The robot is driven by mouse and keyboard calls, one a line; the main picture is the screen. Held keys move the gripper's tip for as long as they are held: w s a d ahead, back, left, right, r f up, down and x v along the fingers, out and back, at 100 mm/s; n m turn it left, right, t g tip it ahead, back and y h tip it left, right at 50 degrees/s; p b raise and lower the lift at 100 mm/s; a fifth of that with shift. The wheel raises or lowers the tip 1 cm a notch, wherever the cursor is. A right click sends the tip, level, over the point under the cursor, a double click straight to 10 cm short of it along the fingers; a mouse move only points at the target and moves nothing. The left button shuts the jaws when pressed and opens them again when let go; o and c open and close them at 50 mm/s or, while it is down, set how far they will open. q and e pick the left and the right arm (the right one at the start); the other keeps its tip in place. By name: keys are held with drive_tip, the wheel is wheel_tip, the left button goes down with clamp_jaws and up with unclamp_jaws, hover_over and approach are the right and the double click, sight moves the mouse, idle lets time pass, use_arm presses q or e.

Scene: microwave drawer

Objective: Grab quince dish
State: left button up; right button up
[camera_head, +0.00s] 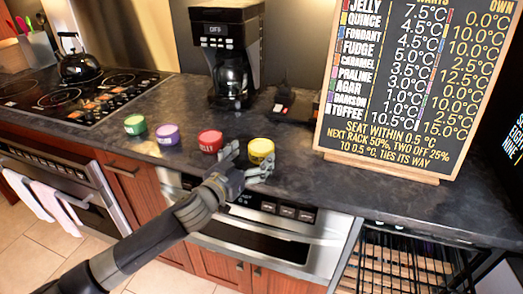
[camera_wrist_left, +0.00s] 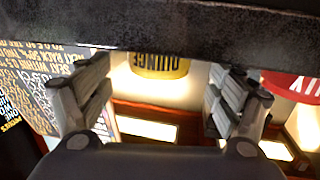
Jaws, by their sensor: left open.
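The quince dish is a small round yellow dish (camera_head: 261,150) on the dark counter in the head view. In the left wrist view, the yellow dish (camera_wrist_left: 160,64) shows upside down with the word QUINCE, between the two fingers and a little beyond them. My left gripper (camera_head: 246,164) is open at the counter's front edge, just in front of the yellow dish. Its grey fingers (camera_wrist_left: 160,105) are spread with nothing between their tips. I cannot tell whether a finger touches the dish. My right gripper is not in view.
A red dish (camera_head: 210,141) labelled JELLY stands left of the yellow one, with purple (camera_head: 167,134) and green (camera_head: 135,124) dishes further left. A chalkboard (camera_head: 405,90) stands at the right, a coffee maker (camera_head: 228,55) behind. The counter (camera_head: 310,185) is clear right of the yellow dish.

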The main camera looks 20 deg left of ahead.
sight(267, 141)
use_arm(q)
drive_tip(key=shift+w+d, duration=0.1)
drive_tip(key=shift+w, duration=0.15)
drive_tip(key=shift+w+d+r, duration=0.1)
drive_tip(key=shift+w, duration=0.25)
drive_tip(key=p+x, duration=0.1)
drive_tip(key=x, duration=0.2)
drive_tip(key=shift+w, duration=0.15)
drive_tip(key=shift+w+d, duration=0.1)
drive_tip(key=shift+w, duration=0.35)
drive_tip(key=shift+s, duration=0.1)
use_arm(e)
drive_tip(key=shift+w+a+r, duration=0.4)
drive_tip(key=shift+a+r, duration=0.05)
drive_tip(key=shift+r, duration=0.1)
use_arm(q)
drive_tip(key=c, duration=1.2)
drive_tip(key=shift+c, duration=0.7)
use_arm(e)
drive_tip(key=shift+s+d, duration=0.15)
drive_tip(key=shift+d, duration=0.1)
